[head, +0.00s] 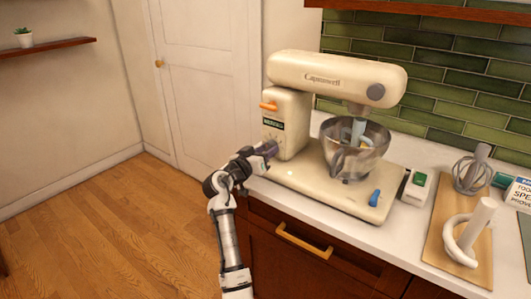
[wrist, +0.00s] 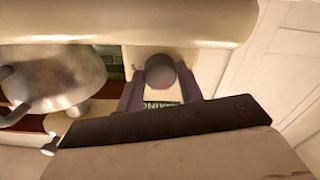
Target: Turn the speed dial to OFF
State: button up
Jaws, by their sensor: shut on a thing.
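The cream stand mixer (head: 335,76) stands on the white counter. My gripper (head: 268,149) reaches the left end of its body, low on the column. In the wrist view, a dark grey round dial (wrist: 160,69) sits between the two purple-grey fingers of my gripper (wrist: 160,80). The gripper is shut on the dial. In the head view the gripper hides most of the dial, and I cannot read its setting.
A small box with a green switch (head: 418,186), a whisk (head: 472,172) and a wooden board (head: 480,270) are to the right. The floor at left is clear.

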jog(key=n+p, duration=0.1)
jog(key=n, duration=0.4)
jog(key=shift+n, duration=0.3)
jog(key=n+p, duration=0.2)
jog(key=n, duration=0.3)
jog(key=shift+n, duration=0.4)
jog(key=o, duration=1)
jog(key=shift+s, duration=0.1)
